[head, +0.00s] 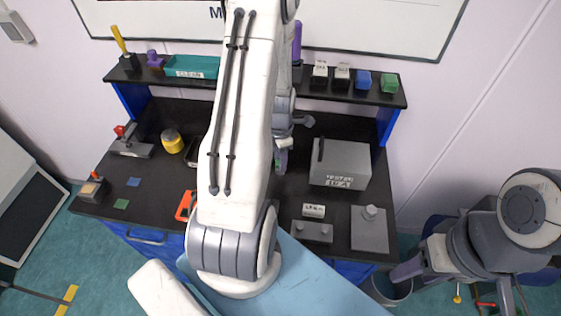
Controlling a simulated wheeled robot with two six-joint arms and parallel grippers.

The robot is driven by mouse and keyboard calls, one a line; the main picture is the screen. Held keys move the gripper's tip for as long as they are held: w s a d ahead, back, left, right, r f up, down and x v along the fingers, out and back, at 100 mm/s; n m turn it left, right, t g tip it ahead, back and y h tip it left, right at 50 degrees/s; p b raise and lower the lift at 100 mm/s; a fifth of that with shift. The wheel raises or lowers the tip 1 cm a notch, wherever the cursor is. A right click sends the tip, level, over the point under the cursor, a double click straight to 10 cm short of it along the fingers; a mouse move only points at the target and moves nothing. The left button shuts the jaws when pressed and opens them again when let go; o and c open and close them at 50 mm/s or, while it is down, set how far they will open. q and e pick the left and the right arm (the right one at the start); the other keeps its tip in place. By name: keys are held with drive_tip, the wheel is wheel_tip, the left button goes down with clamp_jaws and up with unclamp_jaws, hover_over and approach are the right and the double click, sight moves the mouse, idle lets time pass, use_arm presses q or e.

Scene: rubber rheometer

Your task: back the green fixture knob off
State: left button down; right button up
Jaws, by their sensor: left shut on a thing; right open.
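My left arm reaches up the middle of the head view and its far part comes down over the bench. My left gripper (281,158) is at the middle of the black bench top, largely hidden behind the arm. My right gripper (404,271) is open off the bench's right end, by a grey bin (391,287), and looks empty.
A grey tester box (340,165) stands right of the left gripper. In front are a small grey block (312,232) and a grey plate with a knob (369,235). A yellow-topped container (172,141) and a red-handled device (130,142) stand left. A shelf (310,88) spans the back.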

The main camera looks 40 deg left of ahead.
use_arm(q)
drive_tip(key=c, duration=0.6)
unclamp_jaws()
